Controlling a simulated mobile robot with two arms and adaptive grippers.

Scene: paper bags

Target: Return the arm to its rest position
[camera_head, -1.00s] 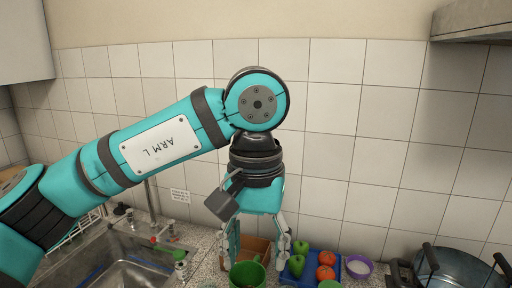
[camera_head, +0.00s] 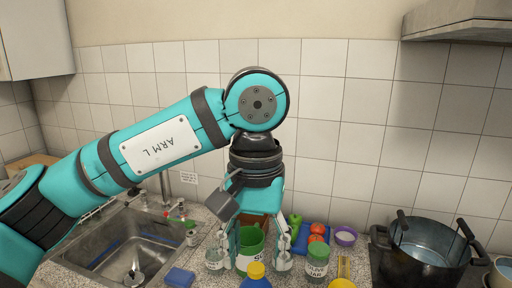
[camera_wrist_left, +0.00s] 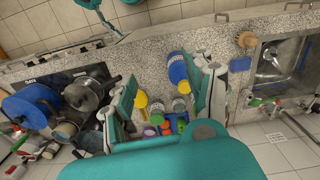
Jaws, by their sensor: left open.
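My left arm (camera_head: 165,143), teal with a white label, reaches in from the left in the head view and bends downward. Its gripper (camera_head: 257,264) hangs over the counter with its two fingers apart. A green mug (camera_head: 250,245) shows between and behind the fingers; I see no contact. In the left wrist view the gripper (camera_wrist_left: 168,95) is also open, with counter items between its fingers and nothing clearly held. A brown thing behind the gripper is mostly hidden.
Below the gripper stand jars (camera_head: 317,264), a blue-and-yellow bottle (camera_head: 256,275) and a blue tray (camera_head: 302,243) with fruit. A sink (camera_head: 125,245) lies left, a large pot (camera_head: 425,250) right. The tiled wall (camera_head: 350,130) is behind.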

